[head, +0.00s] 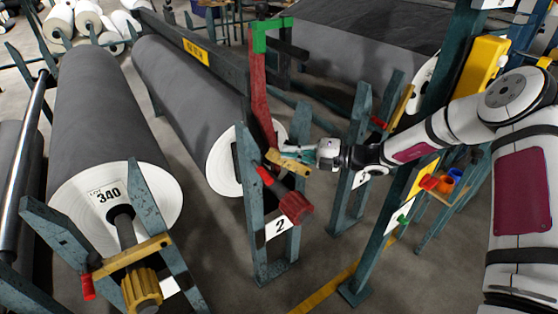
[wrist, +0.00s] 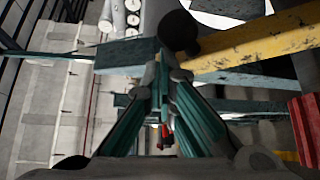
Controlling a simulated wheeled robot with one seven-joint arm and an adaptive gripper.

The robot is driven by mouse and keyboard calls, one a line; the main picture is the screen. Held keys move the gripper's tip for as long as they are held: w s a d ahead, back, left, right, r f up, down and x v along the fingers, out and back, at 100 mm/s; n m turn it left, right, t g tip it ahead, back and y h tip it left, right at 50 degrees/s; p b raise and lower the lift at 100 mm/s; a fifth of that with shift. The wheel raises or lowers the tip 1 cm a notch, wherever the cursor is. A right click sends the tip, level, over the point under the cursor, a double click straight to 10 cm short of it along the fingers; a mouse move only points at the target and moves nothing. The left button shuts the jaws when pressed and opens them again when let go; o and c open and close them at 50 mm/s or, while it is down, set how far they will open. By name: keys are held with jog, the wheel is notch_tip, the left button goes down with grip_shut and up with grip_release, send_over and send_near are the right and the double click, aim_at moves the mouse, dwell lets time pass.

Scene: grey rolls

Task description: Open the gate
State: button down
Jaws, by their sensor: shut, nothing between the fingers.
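The gate seems to be the short yellow bar (head: 288,161) at the top of the teal stand marked 2 (head: 255,225), by the middle grey roll. It slopes down to the right. In the wrist view, a worn yellow bar (wrist: 255,50) runs across the upper right, beside the fingers. My gripper (head: 293,152) reaches in from the right with its fingers closed and empty, close to the bar. I cannot tell whether they touch. In the wrist view, the teal fingers of my gripper (wrist: 165,78) come together left of and below the bar. A red grip (head: 264,175) sits on the stand's left post.
A red ribbed cylinder (head: 296,207) sticks out of stand 2. A red arm with a green top (head: 258,95) rises behind it. The left roll, labelled 340 (head: 105,110), has a yellow bar (head: 130,257) across its stand. Teal posts (head: 352,165) stand close under my arm.

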jog(key=shift+w+d+r, duration=0.55)
jog(key=shift+w+d, duration=0.15)
jog(key=shift+d, duration=0.2)
